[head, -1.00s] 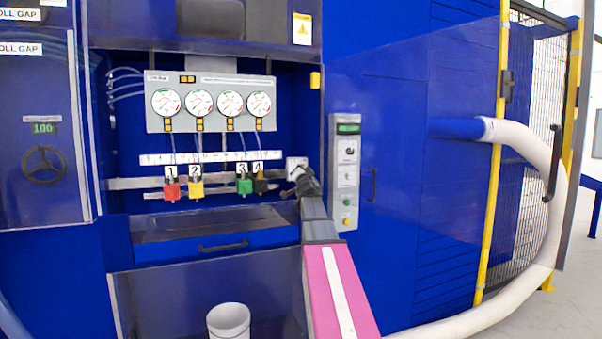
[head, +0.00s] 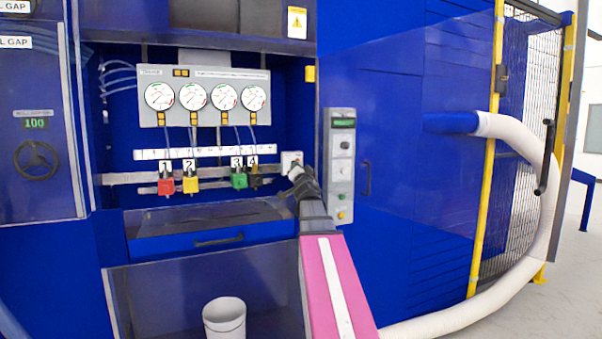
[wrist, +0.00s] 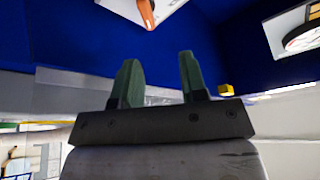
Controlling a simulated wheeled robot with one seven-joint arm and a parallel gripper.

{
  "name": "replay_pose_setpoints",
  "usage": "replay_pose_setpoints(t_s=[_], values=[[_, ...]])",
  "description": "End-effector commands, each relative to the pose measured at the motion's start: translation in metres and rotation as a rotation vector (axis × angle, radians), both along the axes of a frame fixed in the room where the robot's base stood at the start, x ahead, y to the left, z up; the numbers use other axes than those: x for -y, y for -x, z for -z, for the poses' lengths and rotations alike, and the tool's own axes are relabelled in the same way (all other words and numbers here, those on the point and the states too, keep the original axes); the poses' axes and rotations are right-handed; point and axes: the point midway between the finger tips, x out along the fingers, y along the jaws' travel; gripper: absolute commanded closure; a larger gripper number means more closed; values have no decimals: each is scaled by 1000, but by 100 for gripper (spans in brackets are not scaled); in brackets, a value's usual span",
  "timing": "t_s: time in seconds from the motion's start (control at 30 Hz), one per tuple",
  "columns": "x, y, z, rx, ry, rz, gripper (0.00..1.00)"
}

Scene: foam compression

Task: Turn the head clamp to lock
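A small white square plate (head: 291,158), which may be the head clamp's mount, is at the right end of the rail, right of the numbered clamps. In the wrist view a white plate (wrist: 118,9) with an orange lever (wrist: 147,13) hangs at the top, beyond my fingertips. I take this lever as the clamp handle; in the head view my gripper hides it. My gripper (head: 294,175) is just below and in front of the plate. In the wrist view my gripper (wrist: 159,70) has its two green fingers wide apart with nothing between them. The lever is apart from the fingers.
Gauges on a grey panel (head: 205,75) hang above the red (head: 165,186), yellow (head: 190,184) and green (head: 239,181) clamps. A grey control box (head: 341,160) stands close right of my gripper. A drawer (head: 215,238) and white bin (head: 225,320) are below.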

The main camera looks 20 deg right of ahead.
Motion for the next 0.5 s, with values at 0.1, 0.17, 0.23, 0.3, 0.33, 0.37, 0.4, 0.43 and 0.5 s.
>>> replay_pose_setpoints(t_s=[0.1, 0.17, 0.23, 0.3, 0.33, 0.37, 0.4, 0.43, 0.5], values=[[-5, 24, 1, 1, 1, 1, 61], [-7, 31, 0, 1, 0, 1, 61], [-8, 37, 0, 0, -1, 0, 61], [-9, 41, 0, 0, 0, 0, 61], [-9, 42, 0, 0, -1, 0, 61], [-9, 43, 0, 0, -1, 0, 61], [-10, 44, 0, 0, 0, 0, 61], [-10, 44, 0, 0, 0, 0, 61], [-10, 44, 0, 0, 0, 0, 61]])
